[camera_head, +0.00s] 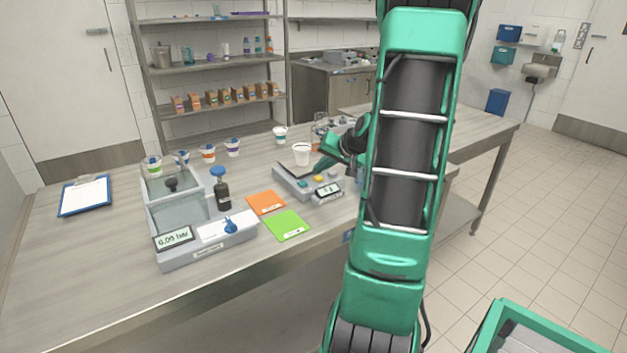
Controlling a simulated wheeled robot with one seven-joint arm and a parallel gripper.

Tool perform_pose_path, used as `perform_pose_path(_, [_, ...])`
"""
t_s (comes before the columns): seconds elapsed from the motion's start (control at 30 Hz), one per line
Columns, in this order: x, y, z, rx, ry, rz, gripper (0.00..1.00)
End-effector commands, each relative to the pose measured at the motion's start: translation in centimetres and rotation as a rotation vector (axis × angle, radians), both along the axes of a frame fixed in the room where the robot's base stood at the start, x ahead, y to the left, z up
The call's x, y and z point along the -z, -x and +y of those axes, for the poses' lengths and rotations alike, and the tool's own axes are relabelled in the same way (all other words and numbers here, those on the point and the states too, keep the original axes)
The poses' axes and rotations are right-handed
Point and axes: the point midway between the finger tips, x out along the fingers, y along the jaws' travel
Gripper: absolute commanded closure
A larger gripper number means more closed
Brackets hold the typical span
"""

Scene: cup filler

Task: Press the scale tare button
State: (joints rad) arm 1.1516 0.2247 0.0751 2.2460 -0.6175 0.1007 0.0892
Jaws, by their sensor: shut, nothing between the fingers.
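A grey scale (290,181) with a dark plate stands near the middle of the table. It has a small display (328,191), a yellow button (318,178) and a blue button (304,183) on its front. I cannot read which button is tare. A white cup (302,155) appears on or just behind the plate. My gripper (321,167) is shut and empty, its green fingers pointing down-left just above or behind the buttons. I cannot tell whether it touches one. My arm hides the area right of the scale.
A grey device (207,256) with a clear chamber and lit display stands at left, with a dark bottle (222,190) beside it. Orange (266,202) and green (286,225) cards lie in front. Several cups and a clipboard (84,196) are farther back and left.

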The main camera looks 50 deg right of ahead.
Motion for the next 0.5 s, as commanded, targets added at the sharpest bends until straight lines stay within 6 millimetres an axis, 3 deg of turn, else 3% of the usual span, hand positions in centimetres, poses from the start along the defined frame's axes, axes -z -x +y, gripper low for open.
perform_pose_path(0.27, [-0.3, 0.0, 0.0, 0.0, 0.001, -0.001, 1.0])
perform_pose_path(0.5, [-2.3, 0.0, 0.0, -0.001, 0.002, -0.002, 1.0])
